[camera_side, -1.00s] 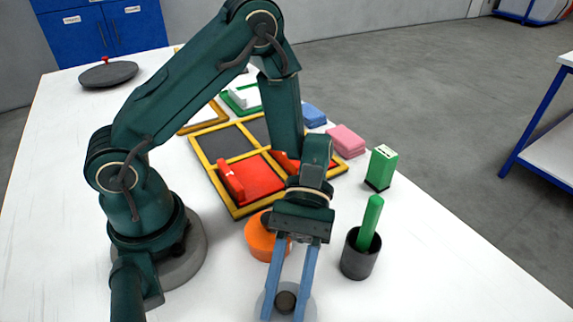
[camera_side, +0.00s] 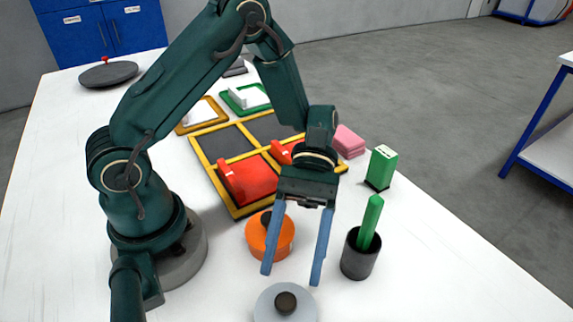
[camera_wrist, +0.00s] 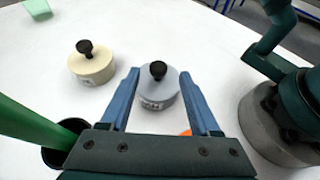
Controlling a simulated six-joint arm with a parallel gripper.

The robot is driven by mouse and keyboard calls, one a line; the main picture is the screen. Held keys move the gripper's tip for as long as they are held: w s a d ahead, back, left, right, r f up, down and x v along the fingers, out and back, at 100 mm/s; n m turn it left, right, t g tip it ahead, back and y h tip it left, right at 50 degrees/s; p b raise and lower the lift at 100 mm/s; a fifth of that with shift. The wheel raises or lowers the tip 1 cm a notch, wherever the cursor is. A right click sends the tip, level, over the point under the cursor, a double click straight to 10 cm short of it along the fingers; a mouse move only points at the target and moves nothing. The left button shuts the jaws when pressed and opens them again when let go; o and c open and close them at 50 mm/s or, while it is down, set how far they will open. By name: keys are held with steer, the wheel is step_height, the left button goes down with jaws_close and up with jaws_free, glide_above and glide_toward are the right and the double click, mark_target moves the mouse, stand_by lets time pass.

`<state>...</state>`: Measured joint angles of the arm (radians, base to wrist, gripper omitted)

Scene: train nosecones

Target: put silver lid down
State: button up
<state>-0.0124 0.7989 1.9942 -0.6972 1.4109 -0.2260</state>
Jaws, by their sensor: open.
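The silver lid (camera_side: 285,303) is a pale grey disc with a dark round knob, at the bottom edge of the side view. In the wrist view the silver lid (camera_wrist: 160,80) shows level on top of a grey round pot (camera_wrist: 158,103) with lettering on its side. My gripper (camera_side: 291,277) has its blue fingers wide apart and empty, above and a little behind the lid. In the wrist view the fingers stand either side of the lid, apart from its black knob. The pot's lower part is cut off in the side view.
An orange pot (camera_side: 270,238) stands close behind my fingers. A dark cup (camera_side: 359,262) with a green stick is to their right. A cream pot (camera_wrist: 93,65) with a black knob stands beyond. A yellow-framed tray (camera_side: 226,202) holds red pieces.

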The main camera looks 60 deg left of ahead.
steer(key=a+r+m+t+y, duration=0.1)
steer(key=a+t+y, duration=0.1)
steer(key=a+r+m+t+y, duration=0.1)
steer(key=a+r+m+t, duration=0.1)
steer(key=a+r+m+t+y, duration=0.1)
steer(key=a+m+t+y, duration=0.1)
steer(key=shift+s+r+y, duration=0.25)
steer(key=shift+y, duration=0.05)
steer(key=a+r+m+t+y, duration=0.3)
steer(key=a+r+t, duration=0.1)
steer(key=t, duration=0.4)
steer(key=shift+w+a, duration=0.45)
steer(key=shift+a, duration=0.45)
steer(key=shift+o, duration=0.4)
steer(key=shift+a+r+m+t+y, duration=0.35)
steer(key=shift+r+m+t+y, duration=0.05)
steer(key=shift+t, duration=0.1)
